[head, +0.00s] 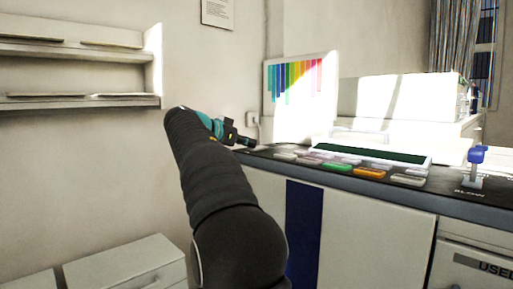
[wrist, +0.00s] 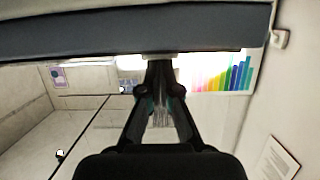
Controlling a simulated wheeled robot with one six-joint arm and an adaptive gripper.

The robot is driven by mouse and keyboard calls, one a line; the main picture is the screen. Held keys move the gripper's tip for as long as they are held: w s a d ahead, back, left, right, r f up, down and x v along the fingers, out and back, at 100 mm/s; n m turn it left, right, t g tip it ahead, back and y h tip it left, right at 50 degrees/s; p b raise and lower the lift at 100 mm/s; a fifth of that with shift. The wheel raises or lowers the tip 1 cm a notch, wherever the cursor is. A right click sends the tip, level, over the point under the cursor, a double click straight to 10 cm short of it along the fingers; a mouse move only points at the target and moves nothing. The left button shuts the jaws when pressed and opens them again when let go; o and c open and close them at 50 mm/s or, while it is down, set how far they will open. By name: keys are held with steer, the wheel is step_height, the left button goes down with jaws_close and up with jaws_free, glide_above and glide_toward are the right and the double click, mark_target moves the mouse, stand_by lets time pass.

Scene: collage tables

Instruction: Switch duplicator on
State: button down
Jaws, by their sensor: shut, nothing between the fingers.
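A lever with a blue knob (head: 477,155) stands upright at the right of this panel. A white box-shaped machine (head: 395,98) stands behind; I cannot tell which part is the duplicator or its switch. My gripper (head: 247,142) is at the counter's left end, left of the buttons. In the wrist view, my gripper (wrist: 159,62) is shut and empty, its tips near the grey counter edge (wrist: 120,32).
A rainbow-striped chart (head: 298,85) stands at the back of the counter, near a wall socket (head: 252,119). Shelves (head: 80,75) hang on the left wall. Low white drawers (head: 125,265) stand at lower left. A cabinet labelled "USED" (head: 475,262) is at lower right.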

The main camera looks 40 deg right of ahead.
steer(key=shift+d+f+p, duration=0.1)
steer(key=shift+p, duration=0.3)
steer(key=shift+r, duration=0.25)
steer(key=r+p, duration=0.3)
steer(key=shift+a+r, duration=0.3)
steer(key=shift+r, duration=0.05)
steer(key=f+v, duration=0.2)
steer(key=v, duration=0.7)
steer(key=shift+a+b, duration=0.4)
steer(key=shift+a, duration=0.3)
steer(key=shift+s+r, duration=0.1)
